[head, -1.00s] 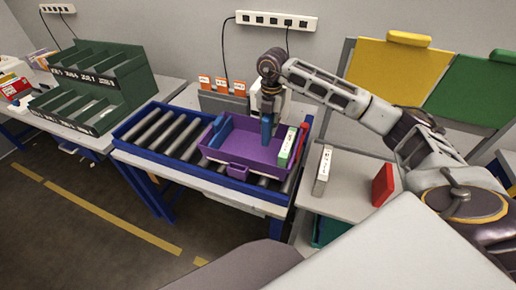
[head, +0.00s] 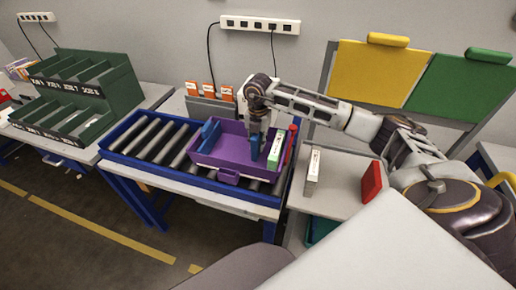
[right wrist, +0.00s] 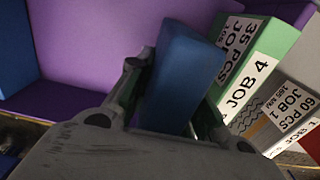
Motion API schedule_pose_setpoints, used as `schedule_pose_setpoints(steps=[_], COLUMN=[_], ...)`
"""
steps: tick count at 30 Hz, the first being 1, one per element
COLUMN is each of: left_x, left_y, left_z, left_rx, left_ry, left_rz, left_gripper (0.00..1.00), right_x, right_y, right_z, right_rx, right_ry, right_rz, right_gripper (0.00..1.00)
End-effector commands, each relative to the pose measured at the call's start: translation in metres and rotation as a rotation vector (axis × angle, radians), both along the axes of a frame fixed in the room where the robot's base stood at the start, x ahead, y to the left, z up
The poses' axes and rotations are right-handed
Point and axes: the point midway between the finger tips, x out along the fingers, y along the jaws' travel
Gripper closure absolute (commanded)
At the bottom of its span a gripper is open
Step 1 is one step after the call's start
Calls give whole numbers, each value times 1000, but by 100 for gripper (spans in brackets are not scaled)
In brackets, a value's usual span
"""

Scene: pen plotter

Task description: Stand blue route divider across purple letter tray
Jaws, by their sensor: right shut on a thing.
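The purple letter tray (head: 215,165) sits on the roller conveyor in the head view; its purple floor shows in the right wrist view (right wrist: 95,40). My right gripper (head: 262,146) reaches down into the tray. It is shut on a blue route divider (right wrist: 182,75), which stands up between the fingers (right wrist: 165,95) in the wrist view, slightly tilted there. The divider also shows in the head view (head: 274,150), just left of a green and white JOB 4 block (right wrist: 250,85). Its lower end is hidden. Another blue piece (head: 208,132) stands at the tray's left side. My left gripper is out of view.
A grey JOB 1 block (right wrist: 290,95) is right of the green one. The blue-framed conveyor (head: 150,145) has bare rollers left of the tray. A white block (head: 312,170) and a red block (head: 372,181) stand on the right table. Orange-tagged holders (head: 208,92) stand behind.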

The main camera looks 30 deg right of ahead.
Motion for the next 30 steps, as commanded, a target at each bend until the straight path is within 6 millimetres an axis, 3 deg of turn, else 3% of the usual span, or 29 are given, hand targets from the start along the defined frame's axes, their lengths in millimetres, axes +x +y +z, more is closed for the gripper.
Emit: schedule_pose_setpoints(steps=[9, 19, 24, 25, 30], left_x=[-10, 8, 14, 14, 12], left_y=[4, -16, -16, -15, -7], left_z=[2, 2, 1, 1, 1], left_rx=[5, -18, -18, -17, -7], left_ry=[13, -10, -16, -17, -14], left_rz=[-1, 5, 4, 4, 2], left_gripper=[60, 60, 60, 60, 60], right_x=[0, 0, 0, 0, 0], right_y=[0, 0, 0, 0, 0], right_z=[-30, -32, -36, -36, -35], right_rx=[1, 0, 0, 0, 0], right_ry=[1, 0, 0, 0, 0], right_rz=[0, 0, 0, 0, 0], right_gripper=[100, 100, 100, 77, 58])
